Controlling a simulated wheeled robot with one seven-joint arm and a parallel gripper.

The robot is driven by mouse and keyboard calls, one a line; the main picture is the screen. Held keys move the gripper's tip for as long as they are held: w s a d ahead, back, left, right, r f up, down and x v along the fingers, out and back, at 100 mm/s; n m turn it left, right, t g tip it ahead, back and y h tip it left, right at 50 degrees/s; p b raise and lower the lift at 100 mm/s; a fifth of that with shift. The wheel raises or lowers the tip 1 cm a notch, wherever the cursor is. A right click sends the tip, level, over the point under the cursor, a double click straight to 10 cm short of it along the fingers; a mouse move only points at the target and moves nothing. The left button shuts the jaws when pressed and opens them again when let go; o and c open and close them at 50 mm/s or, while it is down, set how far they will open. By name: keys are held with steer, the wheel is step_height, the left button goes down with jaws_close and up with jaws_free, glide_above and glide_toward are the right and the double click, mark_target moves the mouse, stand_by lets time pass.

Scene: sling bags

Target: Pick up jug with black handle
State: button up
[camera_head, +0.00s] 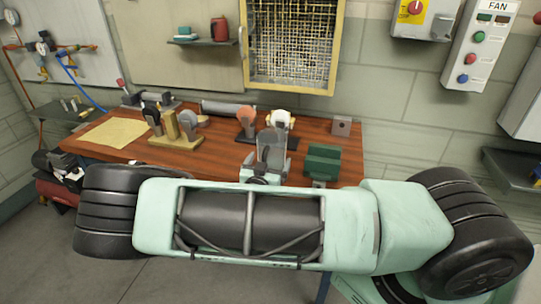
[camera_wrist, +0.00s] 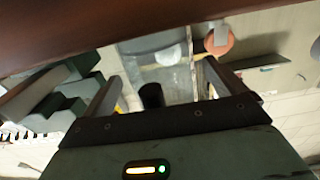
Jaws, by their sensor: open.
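A grey vessel (camera_head: 272,146), which I take to be the jug, stands near the front edge of the wooden workbench (camera_head: 225,172) in the head view. The wrist view looks upside down; there a grey rounded body (camera_wrist: 140,50) shows beyond the fingers, with a black part (camera_wrist: 151,95) below it that may be the handle.
A green block (camera_head: 322,162) stands to the right of the vessel. An orange-headed item (camera_head: 246,117) and a white-topped item (camera_head: 281,119) stand behind it. A wooden stand (camera_head: 172,132) with round-headed items is to the left. Yellowish paper (camera_head: 112,133) lies far left.

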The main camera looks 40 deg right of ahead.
steer(key=c, duration=1.2)
steer(key=shift+r, duration=0.1)
